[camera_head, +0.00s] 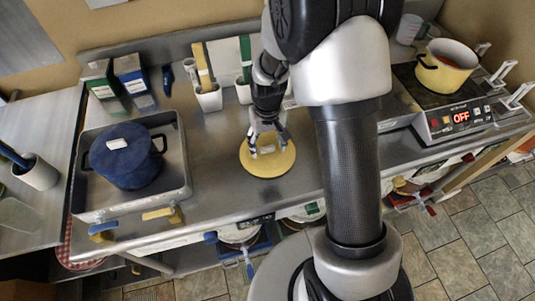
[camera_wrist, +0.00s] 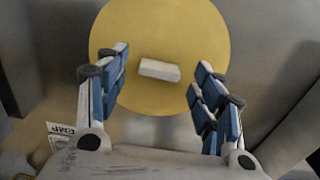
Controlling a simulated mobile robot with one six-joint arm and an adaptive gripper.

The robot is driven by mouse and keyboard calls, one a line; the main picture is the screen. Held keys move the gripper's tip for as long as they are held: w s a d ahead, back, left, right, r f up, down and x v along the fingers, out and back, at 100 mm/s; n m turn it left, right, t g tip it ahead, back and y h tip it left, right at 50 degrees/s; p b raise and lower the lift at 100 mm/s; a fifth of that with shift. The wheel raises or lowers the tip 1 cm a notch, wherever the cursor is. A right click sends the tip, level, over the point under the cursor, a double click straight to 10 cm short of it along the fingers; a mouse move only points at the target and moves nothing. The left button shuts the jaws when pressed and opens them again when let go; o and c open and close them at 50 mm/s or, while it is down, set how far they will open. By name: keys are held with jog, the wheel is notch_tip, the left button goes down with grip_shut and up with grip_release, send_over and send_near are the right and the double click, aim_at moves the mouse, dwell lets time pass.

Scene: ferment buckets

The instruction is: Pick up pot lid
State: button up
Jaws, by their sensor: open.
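A round yellow pot lid (camera_head: 267,164) lies flat on the steel counter in the head view, near the counter's front edge. It also shows in the wrist view (camera_wrist: 165,95), with a small white block-shaped handle (camera_wrist: 159,70) at its middle. My gripper (camera_head: 267,140) is above the lid, pointing down. In the wrist view my gripper (camera_wrist: 160,80) is open, one finger on each side of the handle, apart from it. Whether the fingertips touch the lid I cannot tell. A yellow pot (camera_head: 446,68) without a lid stands on the hot plate at the right.
A blue lidded pot (camera_head: 125,155) sits in a metal tray (camera_head: 92,216) at the left. White holders (camera_head: 209,98) with tools and two boxes (camera_head: 134,83) stand at the back. The hot plate (camera_head: 461,117) reads OFF. Bare counter (camera_head: 213,150) lies left of the lid.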

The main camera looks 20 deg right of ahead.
jog(key=shift+f, duration=0.35)
jog(key=shift+r, duration=0.1)
jog(key=shift+c, duration=0.6)
jog(key=c, duration=1.1)
